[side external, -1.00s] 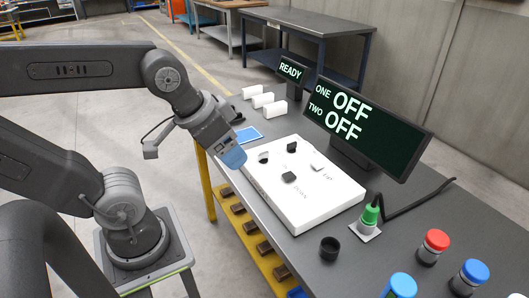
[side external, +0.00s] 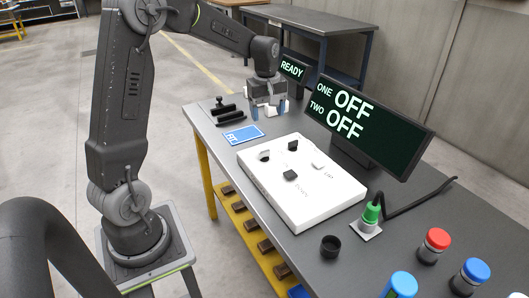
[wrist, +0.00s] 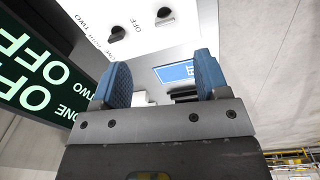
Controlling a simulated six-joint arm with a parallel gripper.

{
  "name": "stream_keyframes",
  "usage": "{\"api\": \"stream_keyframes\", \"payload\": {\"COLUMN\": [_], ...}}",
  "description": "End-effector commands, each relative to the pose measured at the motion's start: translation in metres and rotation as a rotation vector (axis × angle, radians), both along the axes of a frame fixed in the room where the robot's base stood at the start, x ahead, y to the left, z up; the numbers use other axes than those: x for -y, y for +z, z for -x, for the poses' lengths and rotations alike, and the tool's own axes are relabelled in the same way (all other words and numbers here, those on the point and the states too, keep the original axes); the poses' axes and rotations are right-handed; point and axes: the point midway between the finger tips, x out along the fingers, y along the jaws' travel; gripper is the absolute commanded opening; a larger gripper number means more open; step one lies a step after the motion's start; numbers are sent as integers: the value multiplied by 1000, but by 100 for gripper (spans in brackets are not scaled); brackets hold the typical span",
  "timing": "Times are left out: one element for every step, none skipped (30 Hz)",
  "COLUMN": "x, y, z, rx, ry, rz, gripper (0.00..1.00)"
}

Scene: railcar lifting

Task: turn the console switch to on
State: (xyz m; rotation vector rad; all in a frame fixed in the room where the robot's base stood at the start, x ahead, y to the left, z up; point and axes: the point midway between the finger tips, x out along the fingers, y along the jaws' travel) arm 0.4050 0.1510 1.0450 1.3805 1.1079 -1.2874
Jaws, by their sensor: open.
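The white console (side external: 318,202) lies flat on the grey bench, with several small knobs on top. Black knobs sit at its back (side external: 293,145), left (side external: 264,155) and middle (side external: 290,174), and a pale one (side external: 317,165) sits to the right. The wrist view shows part of the console (wrist: 215,22) with a black knob beside the word OFF (wrist: 116,34) and another one (wrist: 164,12). My gripper (side external: 268,113) is open and empty, pointing down beyond the console's far end, apart from every knob. Its blue fingers are spread in the wrist view (wrist: 162,72).
The display (side external: 372,128) reads ONE OFF, TWO OFF; a smaller sign (side external: 292,69) reads READY. A green-topped plug (side external: 371,213), black cup (side external: 330,246) and red (side external: 438,239) and blue buttons stand nearer.

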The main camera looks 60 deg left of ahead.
Motion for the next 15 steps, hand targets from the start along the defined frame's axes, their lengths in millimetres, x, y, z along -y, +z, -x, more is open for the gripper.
{"api": "stream_keyframes", "payload": {"x": [-13,-18,-24,-28,-31,-33,-34,-35,-35,-35,-35,-35,-35,-34,-34], "y": [-12,-17,-22,-25,-28,-30,-32,-34,-37,-39,-42,-47,-52,-57,-65], "z": [-4,-6,-8,-9,-9,-10,-11,-11,-11,-11,-11,-10,-10,-10,-10], "rx": [-19,-25,-33,-38,-41,-44,-46,-48,-49,-49,-49,-50,-51,-51,-51], "ry": [59,87,118,137,152,165,172,177,180,180,179,179,178,178,177], "rz": [11,17,21,24,26,28,29,30,30,31,31,31,31,31,31], "gripper": [68,68,68,68,68,68,68,68,68,68,68,68,68,68,68]}}
